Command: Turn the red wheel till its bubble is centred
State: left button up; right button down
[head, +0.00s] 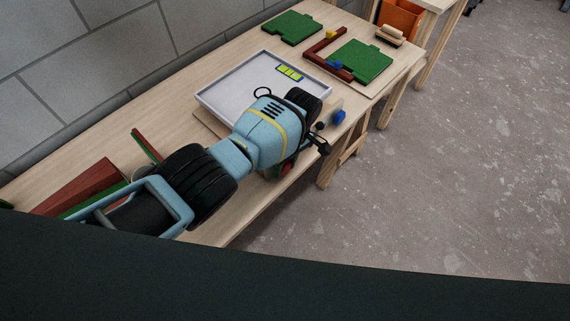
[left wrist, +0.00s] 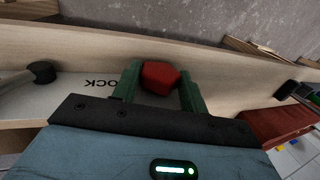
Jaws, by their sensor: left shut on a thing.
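The red wheel (left wrist: 160,77) sits between the two green fingers of my left gripper (left wrist: 158,92), which is shut on it at the front edge of the bench. In the head view my left arm hides most of the red wheel (head: 287,167), with my left gripper (head: 284,170) low at the bench front. A level with yellow-green vials (head: 289,72) lies on the tilting white tray (head: 217,108). The bubbles are too small to read. A blue wheel (head: 339,117) stands further right on the front edge. My right gripper is not in view.
Green boards (head: 362,62) and a red L-shaped piece (head: 316,54) with small blue and yellow blocks lie on the far bench end. Red and green battens (head: 80,188) lie at the near left. A block wall runs behind. An orange bin (head: 400,20) stands beyond.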

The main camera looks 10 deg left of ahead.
pick_arm(q)
jog(key=shift+f, duration=0.1)
dwell(0.3)
jog(key=o, duration=1)
jog(key=v, duration=0.8)
jog(key=shift+p, duration=0.45)
jog(key=shift+d+f, duration=0.1)
